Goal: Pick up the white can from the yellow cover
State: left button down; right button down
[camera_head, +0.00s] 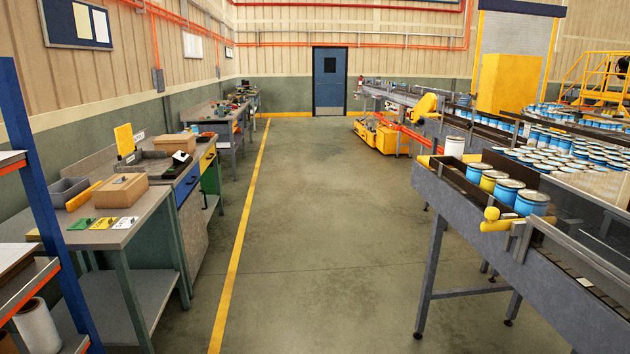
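A white can (454,147) stands upright on the yellow cover (428,160) at the near left end of the conveyor on the right side. The lower part of the can is partly hidden by the conveyor's side wall. Neither of my grippers is in view.
The conveyor's grey frame and legs (432,270) stand on the right. A workbench (140,215) with cardboard boxes and cards lines the left, beside a shelf with blue posts (45,200). The floor (320,250) between them is clear.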

aim_at(454, 146)
jog(key=u, duration=0.6)
jog(key=i+u, duration=0.1)
jog(key=u, duration=1.1)
jog(key=l+u, duration=0.1)
jog(key=u, duration=0.5)
jog(key=l+u, duration=0.1)
jog(key=u, duration=0.5)
jog(key=l+u, duration=0.1)
jog(key=u, duration=0.5)
jog(key=l+u, duration=0.1)
jog(key=u, duration=0.5)
jog(key=l+u, duration=0.1)
jog(key=u, duration=0.5)
jog(key=k+u, duration=0.2)
jog(key=u, duration=0.15)
jog(key=k+l+u, duration=0.1)
jog(key=k+u, duration=0.25)
jog(key=k, duration=1.2)
jog(key=k+l+z, duration=0.1)
jog(key=k+z, duration=0.2)
jog(key=k, duration=0.2)
jog(key=k+l+z, duration=0.3)
jog(key=k, duration=0.2)
jog(key=z, duration=0.4)
jog(key=k+z, duration=0.15)
jog(key=z, duration=0.65)
jog(key=k+l+z, duration=0.1)
jog(key=z, duration=0.3)
